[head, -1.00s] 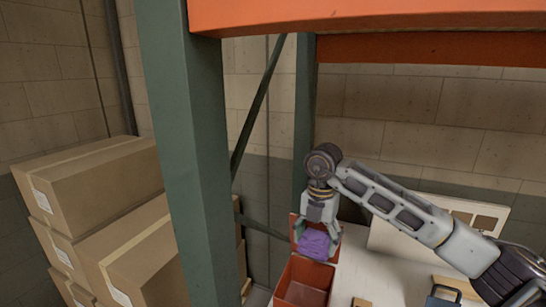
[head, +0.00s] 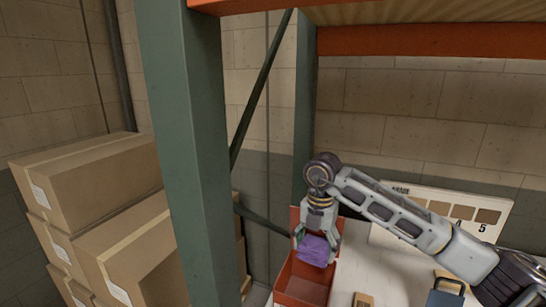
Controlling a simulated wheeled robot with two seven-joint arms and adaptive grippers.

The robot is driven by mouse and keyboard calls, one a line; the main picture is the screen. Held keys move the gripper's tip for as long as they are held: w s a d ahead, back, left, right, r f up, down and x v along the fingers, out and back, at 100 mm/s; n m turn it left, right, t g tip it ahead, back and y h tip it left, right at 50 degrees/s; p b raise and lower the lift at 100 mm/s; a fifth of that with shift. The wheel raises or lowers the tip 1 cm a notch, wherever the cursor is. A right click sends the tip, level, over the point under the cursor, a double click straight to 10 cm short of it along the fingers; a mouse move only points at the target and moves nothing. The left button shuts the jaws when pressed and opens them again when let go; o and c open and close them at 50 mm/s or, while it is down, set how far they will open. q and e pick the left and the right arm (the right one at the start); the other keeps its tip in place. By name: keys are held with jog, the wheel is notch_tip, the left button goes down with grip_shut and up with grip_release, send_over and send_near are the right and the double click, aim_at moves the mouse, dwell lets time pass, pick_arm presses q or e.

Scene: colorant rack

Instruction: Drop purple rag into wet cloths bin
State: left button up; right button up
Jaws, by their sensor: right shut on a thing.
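My right gripper (head: 315,236) points down and is shut on the purple rag (head: 316,250). The rag is bunched under the fingers, above the back part of an open red bin (head: 303,288). I cannot tell how far above the bin floor it hangs. The bin stands at the left end of the pale shelf surface, next to the green post; its visible front floor looks empty. No label shows on it. Gripper and rag hide part of its back. My left gripper is not in view.
A green rack post (head: 193,150) and an orange beam (head: 430,41) frame the space. A numbered swatch board (head: 455,210) stands behind my right arm. A dark blue item (head: 444,297) and a small tan block (head: 363,300) are at the front. Cardboard boxes (head: 90,185) are stacked at left.

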jog(key=o, duration=1.1)
jog(key=shift+c, duration=0.2)
jog(key=shift+r, duration=0.1)
notch_tip(320, 180, up, 12)
dwell(1.0)
